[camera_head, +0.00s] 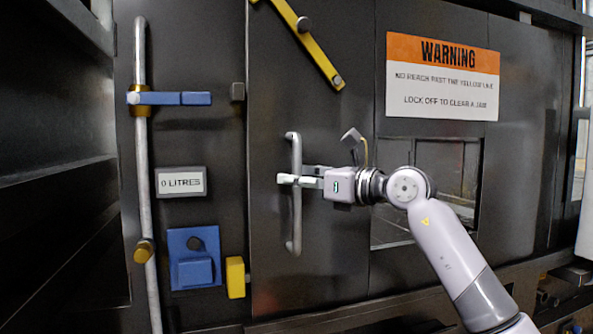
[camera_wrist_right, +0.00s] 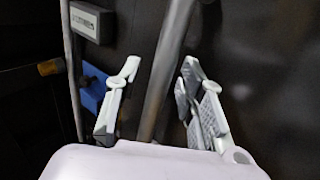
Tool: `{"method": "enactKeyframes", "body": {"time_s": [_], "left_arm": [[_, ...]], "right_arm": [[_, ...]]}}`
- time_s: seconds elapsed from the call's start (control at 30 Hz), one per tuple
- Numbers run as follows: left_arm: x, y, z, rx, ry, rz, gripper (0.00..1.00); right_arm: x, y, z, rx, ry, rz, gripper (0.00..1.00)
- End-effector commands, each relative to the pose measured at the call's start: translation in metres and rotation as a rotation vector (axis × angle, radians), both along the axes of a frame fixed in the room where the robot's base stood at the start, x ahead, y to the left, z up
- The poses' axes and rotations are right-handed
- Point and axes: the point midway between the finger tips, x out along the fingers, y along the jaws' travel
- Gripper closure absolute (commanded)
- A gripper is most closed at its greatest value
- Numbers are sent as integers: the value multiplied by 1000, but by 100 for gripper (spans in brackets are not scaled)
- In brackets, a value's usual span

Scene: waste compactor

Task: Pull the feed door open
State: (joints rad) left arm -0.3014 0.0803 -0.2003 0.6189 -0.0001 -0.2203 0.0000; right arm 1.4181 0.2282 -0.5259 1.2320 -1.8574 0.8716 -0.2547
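The feed door (camera_head: 335,255) is a dark grey panel in the head view, and it looks flush with the panels around it. Its vertical grey bar handle (camera_head: 296,226) stands near the door's left edge. The handle also shows in the right wrist view (camera_wrist_right: 163,75). My right gripper (camera_head: 284,179) reaches the handle from the right at about mid-height. In the right wrist view its fingers (camera_wrist_right: 161,75) stand on either side of the bar, with gaps visible, so it is open around the handle. My left gripper is out of view.
A yellow bar (camera_head: 318,60) slants down across the door's upper part. A yellow block (camera_head: 235,277) and a blue box (camera_head: 194,270) sit left of the door. A grey pipe (camera_head: 145,190) runs vertically further left. A warning sign (camera_head: 442,78) is above a window (camera_head: 455,165) on the right.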

Motion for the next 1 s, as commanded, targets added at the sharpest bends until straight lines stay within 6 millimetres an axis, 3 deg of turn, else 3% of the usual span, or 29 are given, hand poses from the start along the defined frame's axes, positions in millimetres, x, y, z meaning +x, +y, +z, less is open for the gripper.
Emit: {"method": "enactKeyframes", "body": {"time_s": [0.37,0.9,1.0], "left_arm": [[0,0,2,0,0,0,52],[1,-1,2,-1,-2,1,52],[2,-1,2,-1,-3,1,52]], "right_arm": [[4,5,-1,-1,1,0,64],[4,4,-1,0,0,0,100],[4,4,-1,-1,1,0,100]]}}
